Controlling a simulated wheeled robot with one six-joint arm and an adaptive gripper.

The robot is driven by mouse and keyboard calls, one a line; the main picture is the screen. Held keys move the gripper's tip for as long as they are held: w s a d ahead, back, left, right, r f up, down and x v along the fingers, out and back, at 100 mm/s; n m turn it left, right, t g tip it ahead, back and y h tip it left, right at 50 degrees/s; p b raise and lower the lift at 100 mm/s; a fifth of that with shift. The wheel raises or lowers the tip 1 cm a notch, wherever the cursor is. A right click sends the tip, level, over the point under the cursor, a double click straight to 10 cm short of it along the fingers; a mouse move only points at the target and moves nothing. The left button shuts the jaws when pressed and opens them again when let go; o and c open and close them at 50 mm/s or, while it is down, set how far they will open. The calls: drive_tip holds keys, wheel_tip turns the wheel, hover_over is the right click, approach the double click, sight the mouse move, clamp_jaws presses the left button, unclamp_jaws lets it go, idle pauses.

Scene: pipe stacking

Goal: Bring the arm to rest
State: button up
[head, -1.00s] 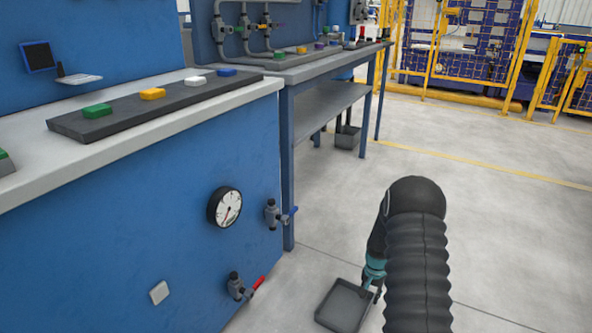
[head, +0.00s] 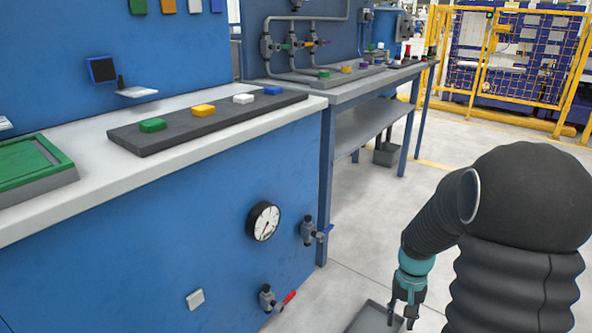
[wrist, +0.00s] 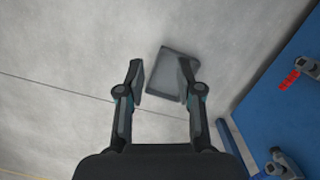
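My gripper (head: 406,303) hangs below my dark, ribbed arm at the lower right of the head view, pointing down. A grey tray (wrist: 178,75) lies on the floor below, partly behind the right finger. In the head view the tray (head: 372,320) shows only in part at the bottom edge, beside my gripper.
A blue workbench (head: 150,250) stands left, with a gauge (head: 263,221), a blue-handled valve (head: 310,230) and a red-handled valve (head: 268,298) on its side. Colored blocks sit on a dark strip (head: 215,122). A yellow fence (head: 510,60) is behind.

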drive_tip(key=s+a+r+n+t+p, duration=0.1)
drive_tip(key=s+a+r+t+p, duration=0.1)
drive_tip(key=s+r, duration=0.3)
drive_tip(key=s+a+r+n+t+p, duration=0.1)
drive_tip(key=s+a+r, duration=0.3)
drive_tip(key=r, duration=1)
drive_tip(key=s+a+r+n+t+p, duration=0.1)
drive_tip(key=s+a+r+t+p, duration=0.2)
drive_tip(key=s+r, duration=0.4)
wheel_tip(320, 180, up, 3)
drive_tip(key=shift+s+a+t, duration=0.25)
drive_tip(key=shift+s+t, duration=0.05)
drive_tip(key=shift+t, duration=0.3)
